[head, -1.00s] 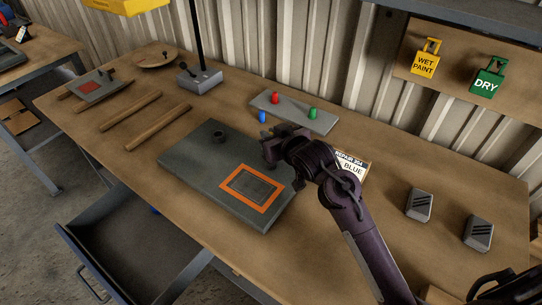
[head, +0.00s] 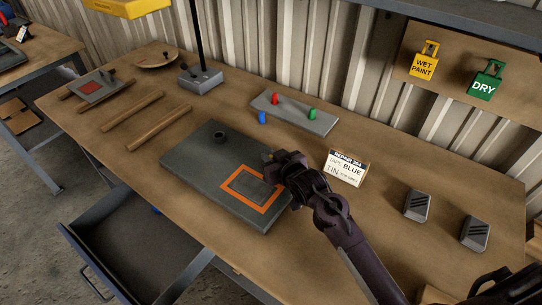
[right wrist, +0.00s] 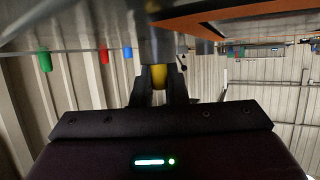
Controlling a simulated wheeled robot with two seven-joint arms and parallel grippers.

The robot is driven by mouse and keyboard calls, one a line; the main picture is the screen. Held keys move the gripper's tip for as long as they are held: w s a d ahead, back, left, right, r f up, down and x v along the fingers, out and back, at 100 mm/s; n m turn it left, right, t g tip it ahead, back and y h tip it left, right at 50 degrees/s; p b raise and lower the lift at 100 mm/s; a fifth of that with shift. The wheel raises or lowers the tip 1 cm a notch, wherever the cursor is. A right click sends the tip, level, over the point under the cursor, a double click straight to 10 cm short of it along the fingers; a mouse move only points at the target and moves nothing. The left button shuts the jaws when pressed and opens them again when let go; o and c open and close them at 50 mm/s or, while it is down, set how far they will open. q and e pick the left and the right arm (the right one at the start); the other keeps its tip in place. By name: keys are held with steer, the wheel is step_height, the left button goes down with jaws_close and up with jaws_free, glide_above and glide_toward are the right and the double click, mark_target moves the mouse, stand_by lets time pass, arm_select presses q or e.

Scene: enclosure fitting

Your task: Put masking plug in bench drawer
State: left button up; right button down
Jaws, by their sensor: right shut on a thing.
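My right gripper (head: 276,170) is over the right edge of the dark grey panel (head: 200,157), beside its orange frame. In the right wrist view, it is shut on a small yellow plug (right wrist: 158,77), which I take to be the masking plug. The bench drawer (head: 100,262) stands pulled out below the bench's front edge at the lower left. Its visible inside looks mostly empty. My left gripper is not in view.
Red, blue and green plugs (head: 312,114) are at a grey strip (head: 322,127) behind. A label card (head: 346,168) stands right of my gripper. Two grey vented blocks (head: 417,205) lie further right. Wooden bars (head: 158,128) lie left.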

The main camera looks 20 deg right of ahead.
steer(key=c, duration=1.4)
jaws_free()
steer(key=shift+c, duration=0.2)
